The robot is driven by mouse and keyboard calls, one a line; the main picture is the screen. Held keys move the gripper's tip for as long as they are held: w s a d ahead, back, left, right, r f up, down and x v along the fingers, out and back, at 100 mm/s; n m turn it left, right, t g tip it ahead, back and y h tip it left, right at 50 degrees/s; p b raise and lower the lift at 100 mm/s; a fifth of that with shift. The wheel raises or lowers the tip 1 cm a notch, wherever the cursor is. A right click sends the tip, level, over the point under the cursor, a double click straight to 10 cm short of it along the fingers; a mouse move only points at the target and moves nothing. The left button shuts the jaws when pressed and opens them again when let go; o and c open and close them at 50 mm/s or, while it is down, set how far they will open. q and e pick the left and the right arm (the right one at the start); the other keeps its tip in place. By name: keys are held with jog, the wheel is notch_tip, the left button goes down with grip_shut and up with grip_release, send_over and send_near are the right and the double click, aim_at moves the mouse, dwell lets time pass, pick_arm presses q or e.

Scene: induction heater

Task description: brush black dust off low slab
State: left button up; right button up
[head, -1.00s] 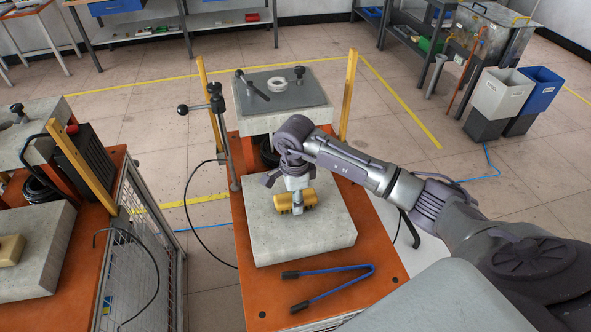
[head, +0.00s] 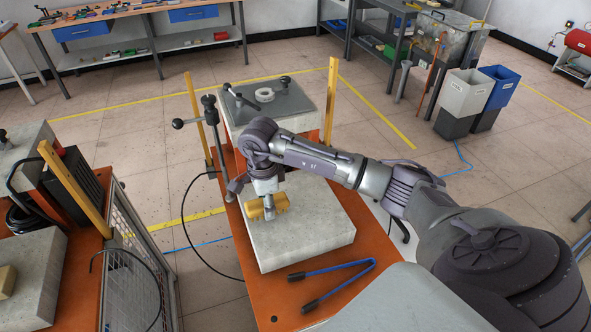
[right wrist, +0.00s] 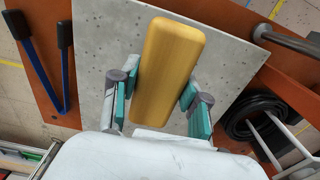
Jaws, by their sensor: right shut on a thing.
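The low slab (head: 310,238) is a pale grey speckled block on the front of an orange machine table. My right gripper (head: 268,212) points down over the slab's left part, shut on a yellow brush block (head: 254,210). In the right wrist view the brush block (right wrist: 168,65) sits between the two teal-padded fingers (right wrist: 163,88), above the slab (right wrist: 95,50). The brush's underside is hidden, so I cannot tell whether it touches the slab. Small dark specks show on the slab in the wrist view; I cannot tell dust from the surface pattern. My left gripper is out of view.
Blue-handled tongs (head: 335,276) lie in front of the slab on the orange table (head: 268,290). A raised slab (head: 275,103) with a dark top and yellow posts (head: 332,95) stands behind. A second machine with its own slab (head: 38,265) stands left, across a floor gap.

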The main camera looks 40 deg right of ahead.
jog(key=r, duration=0.1)
jog(key=r+p, duration=0.1)
jog(key=shift+s+d+r, duration=0.15)
jog(key=shift+d+r, duration=0.15)
jog(key=shift+r, duration=0.05)
jog(key=shift+a+r+p, duration=0.2)
jog(key=shift+r+p, duration=0.3)
jog(key=shift+r, duration=0.5)
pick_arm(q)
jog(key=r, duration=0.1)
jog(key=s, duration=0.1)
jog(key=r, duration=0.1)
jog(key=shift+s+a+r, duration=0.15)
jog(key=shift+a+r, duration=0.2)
pick_arm(e)
jog(key=shift+r, duration=0.35)
